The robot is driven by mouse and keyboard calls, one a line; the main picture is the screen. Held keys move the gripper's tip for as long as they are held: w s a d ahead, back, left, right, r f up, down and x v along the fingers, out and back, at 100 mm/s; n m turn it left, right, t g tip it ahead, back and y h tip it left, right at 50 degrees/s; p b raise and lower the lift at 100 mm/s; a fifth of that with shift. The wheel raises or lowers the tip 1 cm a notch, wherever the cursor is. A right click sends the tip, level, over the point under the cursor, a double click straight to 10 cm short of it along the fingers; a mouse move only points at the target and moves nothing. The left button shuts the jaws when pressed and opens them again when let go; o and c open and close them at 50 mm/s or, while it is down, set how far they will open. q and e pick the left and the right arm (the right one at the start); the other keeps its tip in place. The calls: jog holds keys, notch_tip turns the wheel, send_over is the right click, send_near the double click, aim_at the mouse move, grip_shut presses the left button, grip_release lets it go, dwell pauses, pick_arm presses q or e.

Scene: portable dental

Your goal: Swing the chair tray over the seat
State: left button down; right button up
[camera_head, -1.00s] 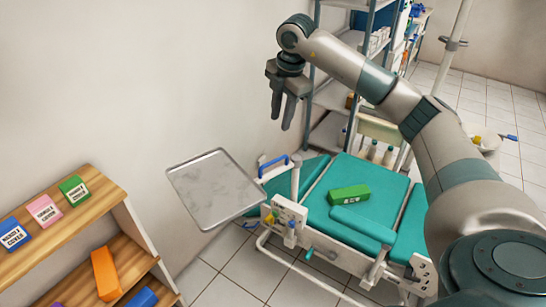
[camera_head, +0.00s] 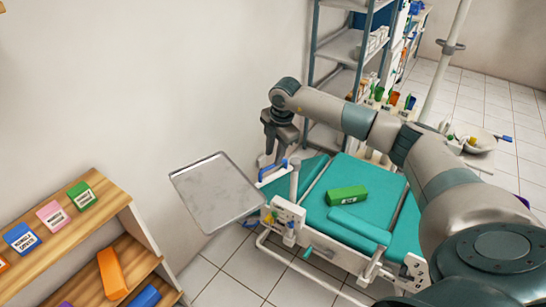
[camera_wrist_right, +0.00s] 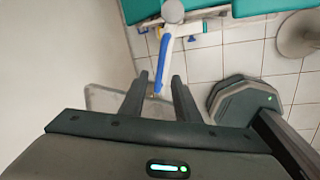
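The chair tray (camera_head: 215,192) is a flat grey metal tray. It hangs out to the left of the teal chair seat (camera_head: 375,195), beside the wall. A blue handle (camera_head: 277,169) on a white arm is at its right side. My right gripper (camera_head: 277,158) is just above the blue handle, fingers pointing down. In the right wrist view my right gripper (camera_wrist_right: 161,88) has its fingers apart, with the blue handle (camera_wrist_right: 162,62) between and beyond them. I cannot tell whether they touch it. Part of the tray (camera_wrist_right: 103,99) shows behind the fingers. My left gripper is not in view.
A green box (camera_head: 347,195) lies on the seat. A wooden shelf (camera_head: 120,212) with coloured boxes stands at the lower left. A metal rack (camera_head: 338,48) stands behind the chair. The wall is close to the tray and my right gripper.

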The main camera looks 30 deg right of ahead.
aim_at(272, 166)
jog(key=shift+w+f+p, duration=0.2)
jog(key=shift+f+p, duration=0.1)
jog(key=shift+f, duration=0.8)
jog(key=shift+w+f+p, duration=0.2)
jog(key=shift+f+p, duration=0.1)
jog(key=shift+f, duration=0.75)
grip_shut()
